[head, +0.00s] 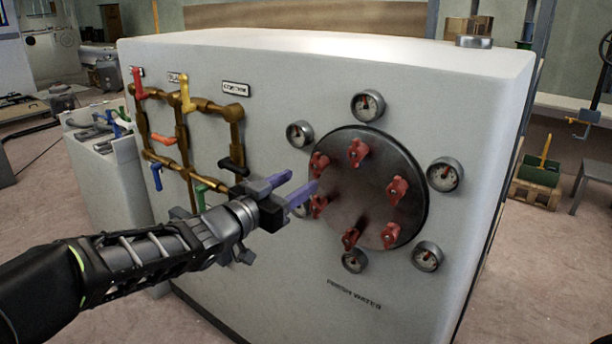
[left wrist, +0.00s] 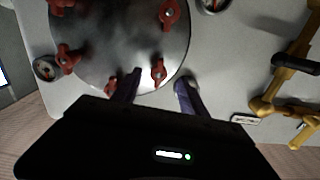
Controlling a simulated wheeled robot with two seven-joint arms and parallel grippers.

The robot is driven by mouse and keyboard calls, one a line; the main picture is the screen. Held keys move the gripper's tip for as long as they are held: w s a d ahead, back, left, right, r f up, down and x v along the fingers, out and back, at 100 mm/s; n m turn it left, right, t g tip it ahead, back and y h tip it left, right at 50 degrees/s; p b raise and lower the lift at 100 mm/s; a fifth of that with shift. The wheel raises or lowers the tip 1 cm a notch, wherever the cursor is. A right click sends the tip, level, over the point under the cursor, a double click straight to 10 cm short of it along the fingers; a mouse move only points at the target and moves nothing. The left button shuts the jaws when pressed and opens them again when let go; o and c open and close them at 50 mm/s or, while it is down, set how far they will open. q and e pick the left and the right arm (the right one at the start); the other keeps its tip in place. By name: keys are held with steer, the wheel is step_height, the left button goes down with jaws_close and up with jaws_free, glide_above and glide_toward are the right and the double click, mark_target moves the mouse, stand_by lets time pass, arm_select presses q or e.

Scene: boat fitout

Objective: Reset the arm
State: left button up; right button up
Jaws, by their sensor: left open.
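My left gripper (head: 293,190) reaches in from the left in the head view, in front of the white tank's face (head: 270,270). Its two purple fingers are apart with nothing held between them. The fingertips point toward the round dark hatch (head: 375,215) with red wing knobs (head: 397,191). In the left wrist view the fingers (left wrist: 158,92) show near the hatch rim (left wrist: 170,60), and one red knob (left wrist: 158,72) appears between or just beyond them. I cannot tell whether a finger touches it. My right gripper is not in view.
Brass pipes (head: 182,140) with coloured valve levers are on the tank face left of the hatch. Several round gauges (head: 367,106) surround the hatch. A smaller white cabinet (head: 110,175) stands at left.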

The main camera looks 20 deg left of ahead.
arm_select(q)
steer(key=shift+s+a, duration=0.15)
steer(key=shift+s, duration=0.25)
